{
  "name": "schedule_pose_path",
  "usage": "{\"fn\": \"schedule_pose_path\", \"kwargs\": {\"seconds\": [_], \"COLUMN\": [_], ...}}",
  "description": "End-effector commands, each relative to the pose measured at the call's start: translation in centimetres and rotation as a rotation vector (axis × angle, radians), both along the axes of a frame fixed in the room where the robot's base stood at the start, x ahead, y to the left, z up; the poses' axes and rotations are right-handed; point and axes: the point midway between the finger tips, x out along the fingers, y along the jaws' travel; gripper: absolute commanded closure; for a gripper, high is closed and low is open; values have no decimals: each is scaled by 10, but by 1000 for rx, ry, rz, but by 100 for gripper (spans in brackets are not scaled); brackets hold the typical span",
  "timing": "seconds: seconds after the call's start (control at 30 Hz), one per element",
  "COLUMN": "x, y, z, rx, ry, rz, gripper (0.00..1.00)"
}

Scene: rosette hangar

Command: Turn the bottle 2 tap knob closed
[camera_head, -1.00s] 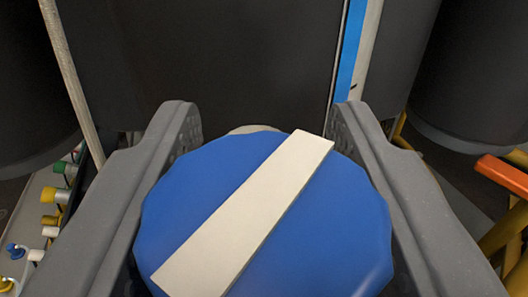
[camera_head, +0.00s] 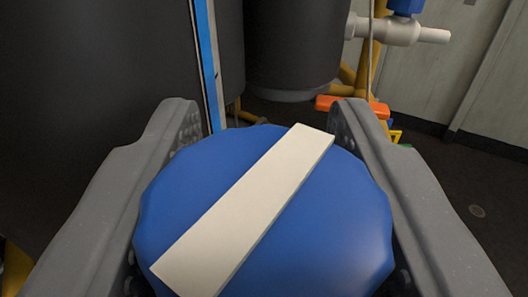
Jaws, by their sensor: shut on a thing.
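A blue round tap knob (camera_head: 330,215) with a white bar (camera_head: 240,215) across its top fills the lower middle of the head camera view. The bar slants from lower left to upper right. My gripper (camera_head: 265,125) is shut on the knob, with one grey jaw against each side. The knob hides the valve body and pipe below it. No label shows which bottle it belongs to.
Large dark cylinders (camera_head: 110,90) stand behind the knob, with a blue and white strip (camera_head: 207,65) between them. At upper right is a white pipe fitting (camera_head: 390,32) with a blue top. An orange handle (camera_head: 352,106) sits behind the right jaw. Open floor (camera_head: 465,185) lies at right.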

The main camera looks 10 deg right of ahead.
Motion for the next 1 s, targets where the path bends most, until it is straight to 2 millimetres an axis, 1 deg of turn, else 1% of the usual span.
{"fn": "schedule_pose_path", "kwargs": {"seconds": [0.03,0.07,0.4,0.63,1.0], "x": [0,0,0,0,0], "y": [3,2,-2,-3,-3], "z": [6,7,5,4,5], "rx": [3,1,-1,0,1], "ry": [-2,-4,-7,-8,-10], "rz": [-23,-40,-168,-199,-202], "gripper": [84,84,84,84,84]}}
